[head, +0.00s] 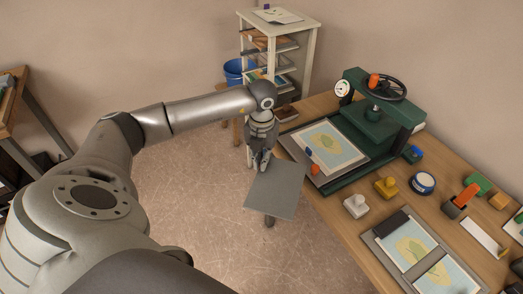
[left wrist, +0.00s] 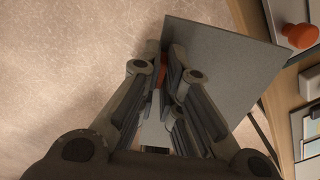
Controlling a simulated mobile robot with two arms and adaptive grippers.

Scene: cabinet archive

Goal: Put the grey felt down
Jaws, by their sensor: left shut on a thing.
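The grey felt (head: 275,189) is a flat grey sheet held out over the floor, beside the left edge of the wooden table. My left gripper (head: 260,163) is shut on its upper edge. In the left wrist view the felt (left wrist: 225,65) spreads up and right from the fingers of the left gripper (left wrist: 170,75). A small orange-red part shows between the fingers; I cannot tell what it belongs to. My right gripper is not in view.
The wooden table (head: 334,215) bears a green press (head: 375,125) with a map print (head: 330,146) on its bed. A second map (head: 415,250), a white block (head: 356,206) and a yellow block (head: 386,187) lie nearer. A shelf rack (head: 305,55) and blue bin (head: 234,71) stand behind.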

